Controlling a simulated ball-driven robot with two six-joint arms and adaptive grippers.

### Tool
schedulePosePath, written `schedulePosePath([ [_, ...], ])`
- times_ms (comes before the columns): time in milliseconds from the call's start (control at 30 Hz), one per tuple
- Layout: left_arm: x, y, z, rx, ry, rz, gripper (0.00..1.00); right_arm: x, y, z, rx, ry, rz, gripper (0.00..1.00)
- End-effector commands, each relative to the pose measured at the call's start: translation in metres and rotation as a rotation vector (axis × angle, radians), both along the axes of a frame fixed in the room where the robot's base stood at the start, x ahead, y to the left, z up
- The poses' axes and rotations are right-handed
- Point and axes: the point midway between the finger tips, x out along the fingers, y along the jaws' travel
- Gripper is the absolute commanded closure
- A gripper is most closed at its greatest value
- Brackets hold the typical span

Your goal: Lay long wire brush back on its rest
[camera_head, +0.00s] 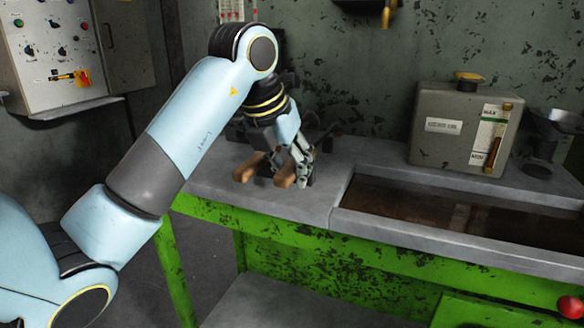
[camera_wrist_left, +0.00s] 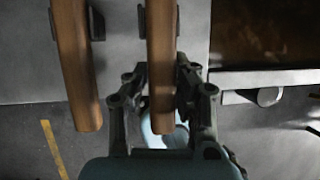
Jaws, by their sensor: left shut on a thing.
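My left gripper (camera_head: 298,172) is over the front of the grey bench top, left of the tank. It is shut on a wooden handle, taken as the long wire brush (camera_head: 284,174). In the left wrist view the handle of this brush (camera_wrist_left: 162,60) runs between the fingers (camera_wrist_left: 158,88), its end toward the palm. Dark rest pieces (camera_wrist_left: 142,20) flank it; whether it touches them I cannot tell. The brush head is out of sight. A second wooden handle (camera_head: 247,168) lies just left, also in the wrist view (camera_wrist_left: 72,60). My right gripper is not in view.
Right of the gripper is a sunken tank (camera_head: 445,210) with brown liquid. A grey box (camera_head: 440,130) and a metal funnel (camera_head: 548,135) stand behind it. A control cabinet (camera_head: 55,45) hangs at left. The bench has green legs (camera_head: 172,270).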

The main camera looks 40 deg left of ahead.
Motion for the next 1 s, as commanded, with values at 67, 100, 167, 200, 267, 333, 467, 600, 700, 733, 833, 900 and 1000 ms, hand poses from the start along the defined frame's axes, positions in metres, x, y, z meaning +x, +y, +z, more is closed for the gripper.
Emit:
schedulePosePath([
  [67,0.0001,0.0000,-0.0015,0.000,-0.001,0.000,1.00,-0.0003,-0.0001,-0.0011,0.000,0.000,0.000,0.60],
  [100,0.0002,0.0000,-0.0021,0.000,-0.001,0.000,1.00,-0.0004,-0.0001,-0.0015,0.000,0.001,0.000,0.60],
  [167,0.0002,0.0000,-0.0030,0.000,-0.001,0.000,1.00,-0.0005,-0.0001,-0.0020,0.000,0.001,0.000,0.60],
  [200,0.0002,-0.0001,-0.0036,0.000,-0.001,0.000,1.00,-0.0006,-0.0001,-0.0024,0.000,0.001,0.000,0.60],
  [267,0.0002,-0.0001,-0.0045,0.000,-0.001,0.000,1.00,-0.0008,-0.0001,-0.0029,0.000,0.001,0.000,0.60],
  [333,0.0001,-0.0001,-0.0056,0.000,-0.001,0.000,1.00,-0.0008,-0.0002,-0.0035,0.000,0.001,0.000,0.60],
  [467,0.0002,-0.0001,-0.0075,0.000,-0.001,0.000,1.00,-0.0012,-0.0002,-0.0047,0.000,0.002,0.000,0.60],
  [600,0.0002,-0.0001,-0.0089,0.000,-0.001,0.000,0.75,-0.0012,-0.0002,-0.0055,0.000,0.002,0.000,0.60],
  [700,0.0002,-0.0001,-0.0085,0.000,-0.001,0.000,0.61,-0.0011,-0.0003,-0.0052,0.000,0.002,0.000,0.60],
  [733,0.0002,-0.0001,-0.0085,0.000,-0.001,0.000,0.58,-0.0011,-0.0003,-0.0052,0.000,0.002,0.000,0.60],
  [833,0.0002,-0.0001,-0.0085,0.000,-0.001,0.000,0.50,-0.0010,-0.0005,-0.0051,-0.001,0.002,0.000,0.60],
  [900,0.0002,-0.0001,-0.0085,0.000,-0.001,0.000,0.50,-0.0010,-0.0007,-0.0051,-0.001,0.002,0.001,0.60],
  [1000,-0.0002,-0.0001,-0.0091,0.000,0.001,0.000,0.50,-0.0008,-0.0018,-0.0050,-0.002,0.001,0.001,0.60],
])
